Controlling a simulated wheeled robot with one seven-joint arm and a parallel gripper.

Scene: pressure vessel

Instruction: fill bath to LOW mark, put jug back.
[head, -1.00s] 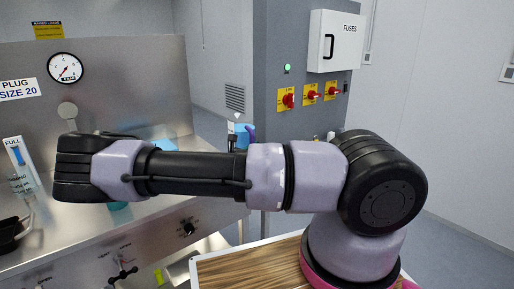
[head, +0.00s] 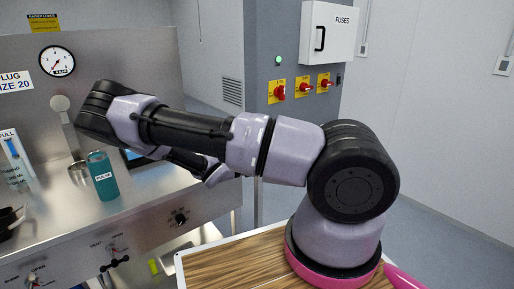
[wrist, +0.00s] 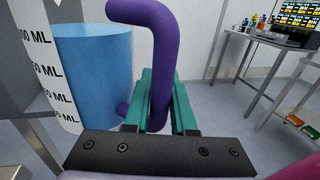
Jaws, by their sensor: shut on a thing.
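In the wrist view, my gripper (wrist: 158,108) has its teal fingers shut on the purple handle (wrist: 160,50) of the jug. The jug's blue body (wrist: 92,75) stands to the left of the fingers, with a white strip of ML marks along its left side. The jug's base and the level inside it are not clear. In the head view, my arm hides the gripper and the jug. A FULL label with a blue column (head: 14,155) is at the left edge. I cannot make out the bath or a LOW mark.
A teal PULSE cylinder (head: 103,175) stands on the steel bench, beside a small metal cup (head: 79,173). A dark pan (head: 8,222) is at the left edge. A fuse box (head: 328,32) and red switches (head: 303,86) are behind my arm. Floor at right is clear.

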